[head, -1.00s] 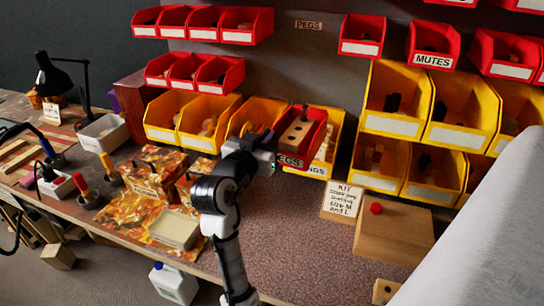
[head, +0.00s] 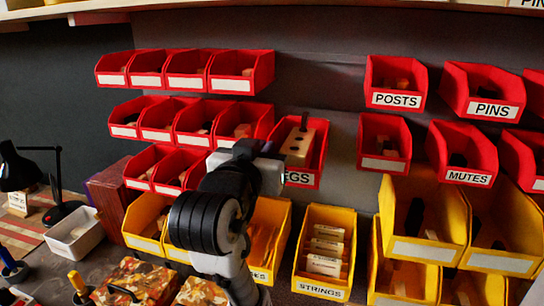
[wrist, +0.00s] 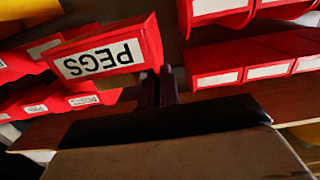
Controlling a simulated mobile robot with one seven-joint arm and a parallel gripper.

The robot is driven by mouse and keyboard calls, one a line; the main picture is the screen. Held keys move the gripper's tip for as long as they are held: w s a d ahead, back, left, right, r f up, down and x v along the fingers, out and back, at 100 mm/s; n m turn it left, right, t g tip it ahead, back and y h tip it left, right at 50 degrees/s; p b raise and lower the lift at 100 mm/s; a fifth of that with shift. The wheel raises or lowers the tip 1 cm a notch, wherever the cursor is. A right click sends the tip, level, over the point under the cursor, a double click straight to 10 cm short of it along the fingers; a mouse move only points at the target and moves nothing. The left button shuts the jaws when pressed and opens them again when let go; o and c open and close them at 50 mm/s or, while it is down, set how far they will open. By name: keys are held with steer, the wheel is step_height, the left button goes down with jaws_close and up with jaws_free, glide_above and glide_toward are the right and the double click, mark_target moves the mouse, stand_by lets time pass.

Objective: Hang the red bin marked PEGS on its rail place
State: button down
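The red PEGS bin (head: 321,150) is in front of the back panel, right of the middle red row. It holds a light wooden block (head: 298,143) with dark holes. My gripper (head: 272,165) is at the bin's left side and hides part of its label. In the wrist view the PEGS bin (wrist: 108,50) appears upside down, beside the close-set dark fingers (wrist: 159,88). The fingers look shut on its wall, though the contact is small and dark. The rail behind the bin is hidden, so I cannot tell whether the bin touches it.
Red bins (head: 240,70) hang at left. Yellow bins, including STRINGS (head: 322,290), stand below. A wooden shelf (head: 200,5) runs overhead.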

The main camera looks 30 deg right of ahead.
steer(key=shift+s+r, duration=0.1)
steer(key=shift+r, duration=0.1)
steer(key=shift+a, duration=0.1)
glide_toward(284, 128)
steer(key=shift+w+d+r, duration=0.35)
steer(key=shift+w+d, duration=0.4)
steer(key=shift+w+d+r, duration=0.35)
steer(key=shift+w+d, duration=0.35)
steer(key=shift+d, duration=0.1)
steer(key=shift+x, duration=1.55)
stand_by(2.3)
steer(key=shift+f+b, duration=0.6)
steer(key=shift+f, duration=0.1)
stand_by(0.5)
steer(key=c, duration=1.6)
jaws_free()
steer(key=shift+o, duration=0.2)
steer(key=shift+f, duration=0.1)
